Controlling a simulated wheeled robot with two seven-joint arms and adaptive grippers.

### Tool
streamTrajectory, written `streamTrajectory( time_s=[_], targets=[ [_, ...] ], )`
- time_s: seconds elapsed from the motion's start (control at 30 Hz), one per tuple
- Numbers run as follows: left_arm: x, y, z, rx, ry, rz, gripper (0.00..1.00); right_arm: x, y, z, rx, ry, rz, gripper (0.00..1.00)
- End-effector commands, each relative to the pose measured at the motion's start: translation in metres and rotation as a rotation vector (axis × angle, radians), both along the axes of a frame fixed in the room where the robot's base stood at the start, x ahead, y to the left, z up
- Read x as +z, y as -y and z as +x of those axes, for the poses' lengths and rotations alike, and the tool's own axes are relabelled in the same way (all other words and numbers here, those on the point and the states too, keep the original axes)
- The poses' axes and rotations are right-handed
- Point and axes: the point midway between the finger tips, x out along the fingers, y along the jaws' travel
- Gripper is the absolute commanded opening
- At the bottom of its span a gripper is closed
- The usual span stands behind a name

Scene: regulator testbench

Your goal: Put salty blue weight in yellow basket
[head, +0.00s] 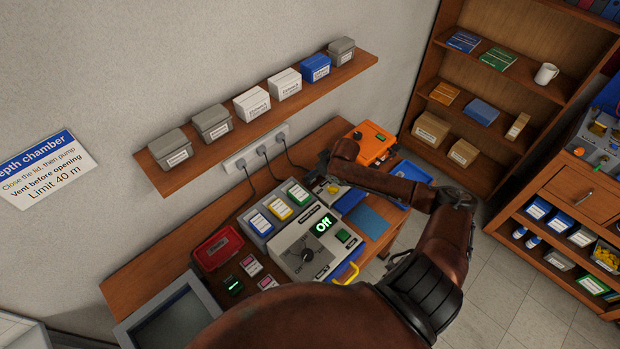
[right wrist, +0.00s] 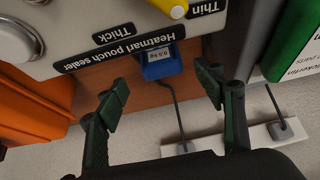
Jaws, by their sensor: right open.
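A small blue weight (right wrist: 161,62) with a white label sits on the wooden bench against the heatmat pouch sealer (right wrist: 120,35). The label's print is too small to read surely. In the right wrist view my right gripper (right wrist: 166,92) is open and empty. The weight lies beyond its fingertips, between the two fingers and apart from them. In the head view my right arm reaches over the bench to the sealer (head: 327,190), and the weight is hidden there. I cannot make out a yellow basket surely; a curved yellow bar (head: 346,274) shows at the bench's front edge. My left gripper is not in view.
An orange case (head: 371,143) stands beside the sealer at the back of the bench. A power strip (right wrist: 235,139) with cables runs along the wall. A grey control box (head: 312,246) reads "Off". A wall shelf (head: 265,115) with boxes hangs above.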

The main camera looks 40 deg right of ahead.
Motion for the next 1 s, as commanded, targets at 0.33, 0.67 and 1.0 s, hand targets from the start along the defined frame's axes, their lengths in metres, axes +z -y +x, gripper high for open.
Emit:
streamTrajectory(
  time_s=[0.33, 0.67, 1.0],
  targets=[
    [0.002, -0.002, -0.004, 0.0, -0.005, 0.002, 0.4, -0.039, -0.005, 0.021, -0.003, 0.002, 0.002, 0.62],
    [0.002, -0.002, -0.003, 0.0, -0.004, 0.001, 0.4, -0.049, -0.005, 0.026, 0.0, 0.001, -0.001, 0.62],
    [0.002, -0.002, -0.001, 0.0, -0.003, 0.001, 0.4, -0.048, -0.005, 0.026, 0.0, 0.001, -0.001, 0.41]
  ],
)
